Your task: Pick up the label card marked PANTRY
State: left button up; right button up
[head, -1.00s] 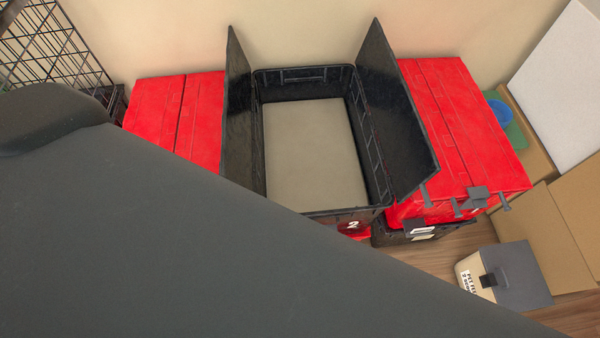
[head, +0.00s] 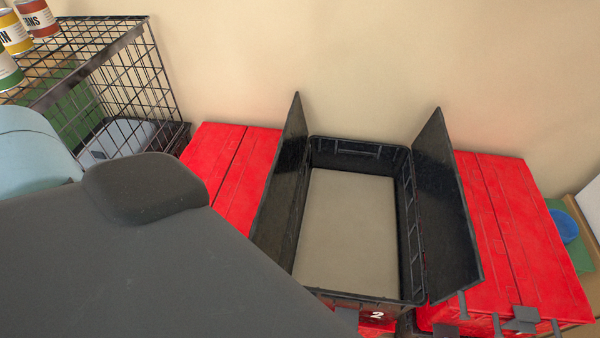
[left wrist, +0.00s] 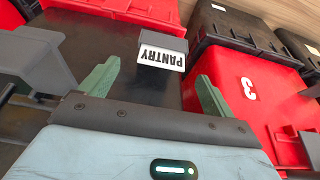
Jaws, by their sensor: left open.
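The PANTRY label card (left wrist: 162,57) is white with black letters and reads upside down in the left wrist view. Its one edge meets a grey holder (left wrist: 164,40) at a black tote (left wrist: 95,38). My left gripper (left wrist: 157,70) has green fingers spread apart, one to either side of the card in the picture. The card lies beyond the fingers and nothing is between them; I cannot tell the exact gap. The card does not show in the head view, where my dark arm link covers the lower left. My right gripper is not in view.
In the head view, an open black tote (head: 408,215) marked 2 stands between red-lidded totes (head: 525,225), its flaps upright. A wire crate (head: 150,75) with cans on top (head: 38,18) stands left. In the left wrist view, a red tote marked 3 (left wrist: 235,65) is at right.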

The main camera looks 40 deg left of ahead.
pick_arm(q)
jog(key=b+x, duration=0.1)
jog(key=x, duration=0.4)
jog(key=shift+a, duration=0.2)
jog(key=shift+w+r, duration=0.1)
jog(key=c, duration=1)
jog(key=shift+c, duration=0.2)
jog(key=shift+r, duration=0.55)
jog(key=s+a+r, duration=0.2)
jog(key=s, duration=0.6)
jog(key=s+a+r, duration=0.1)
jog(key=s+r, duration=0.1)
jog(key=s, duration=0.5)
jog(key=shift+s+a, duration=0.35)
jog(key=shift+a, duration=0.05)
